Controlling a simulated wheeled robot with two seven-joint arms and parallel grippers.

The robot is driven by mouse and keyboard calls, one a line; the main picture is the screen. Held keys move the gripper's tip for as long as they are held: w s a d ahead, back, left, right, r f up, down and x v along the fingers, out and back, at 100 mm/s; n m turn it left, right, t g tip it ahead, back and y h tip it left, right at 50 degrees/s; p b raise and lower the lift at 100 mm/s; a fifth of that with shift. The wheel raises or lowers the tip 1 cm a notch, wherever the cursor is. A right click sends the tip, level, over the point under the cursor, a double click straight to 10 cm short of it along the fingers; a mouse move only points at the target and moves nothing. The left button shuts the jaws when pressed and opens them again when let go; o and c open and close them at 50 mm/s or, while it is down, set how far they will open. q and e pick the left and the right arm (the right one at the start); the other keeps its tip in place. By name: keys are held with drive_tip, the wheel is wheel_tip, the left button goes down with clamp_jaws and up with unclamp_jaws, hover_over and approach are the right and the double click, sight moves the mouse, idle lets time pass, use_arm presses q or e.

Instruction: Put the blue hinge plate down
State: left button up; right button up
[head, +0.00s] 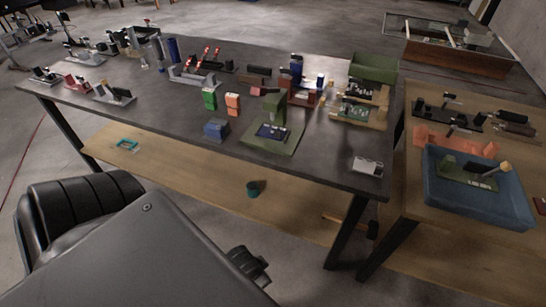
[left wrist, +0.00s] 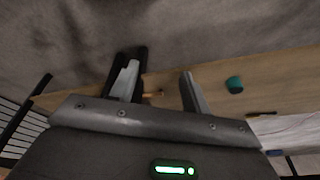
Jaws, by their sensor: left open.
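My left gripper (left wrist: 160,74) shows in the left wrist view with its two fingers apart and nothing between them. Behind the fingers are the grey floor and a wooden shelf (left wrist: 262,85). My right gripper is in neither view. In the head view a small dark blue plate (head: 272,131) lies on a green stand base (head: 262,146) on the dark table. A blue block (head: 215,129) stands just left of it. I cannot tell for sure which of these is the blue hinge plate. Neither has a gripper on it.
The dark table (head: 318,167) carries several fixtures along its back. A white device (head: 367,165) lies near its right corner. A teal cup (head: 253,188) and a teal frame (head: 127,145) are on the lower shelf. A blue tray (head: 440,203) stands on the right table.

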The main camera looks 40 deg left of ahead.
use_arm(q)
drive_tip(key=w+a+r+t, duration=0.2)
drive_tip(key=w+r, duration=0.1)
drive_tip(key=r, duration=0.7)
drive_tip(key=n+t+y, duration=0.5)
drive_tip(key=n+t, duration=0.1)
drive_tip(key=t, duration=0.2)
approach(277, 133)
drive_tip(key=shift+p+x, duration=0.8)
drive_tip(key=shift+x, duration=0.9)
drive_tip(key=shift+w+a, duration=0.1)
drive_tip(key=shift+w, duration=0.05)
drive_tip(key=p+x, duration=0.1)
drive_tip(key=x, duration=0.3)
drive_tip(key=shift+w+a+f, duration=0.1)
drive_tip(key=shift+w+f, duration=0.05)
drive_tip(key=shift+w, duration=0.2)
clamp_jaws()
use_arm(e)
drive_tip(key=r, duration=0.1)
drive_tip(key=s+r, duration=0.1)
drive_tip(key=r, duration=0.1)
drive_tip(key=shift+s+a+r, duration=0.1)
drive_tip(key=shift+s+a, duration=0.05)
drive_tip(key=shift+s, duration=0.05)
